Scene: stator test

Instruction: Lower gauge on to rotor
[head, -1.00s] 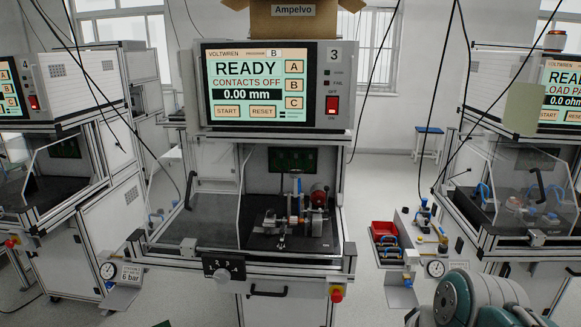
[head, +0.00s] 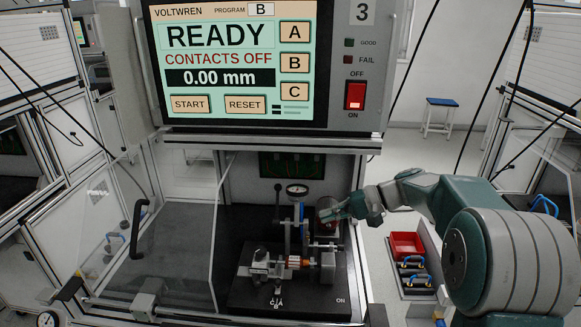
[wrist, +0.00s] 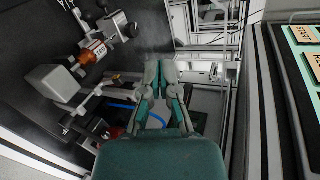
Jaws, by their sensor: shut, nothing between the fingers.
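The gauge (head: 297,189) is a round white dial on an upright stand in the fixture, upright above the rotor. The rotor (head: 294,262) is a small orange-copper cylinder lying across the black base plate (head: 255,298). An orange-banded cylinder in the wrist view (wrist: 95,50), at upper left, looks like the rotor. My gripper (head: 326,213) reaches in from the right, just right of the gauge stand and above the rotor. In the wrist view my gripper's fingers (wrist: 161,70) are together and hold nothing. Contact between gripper and stand cannot be told.
A clear guard with a black handle (head: 138,228) stands at the left of the bay. The READY screen (head: 235,60) reads CONTACTS OFF and 0.00 mm. A red bin (head: 407,244) sits outside at right. The dark bay floor left of the fixture is clear.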

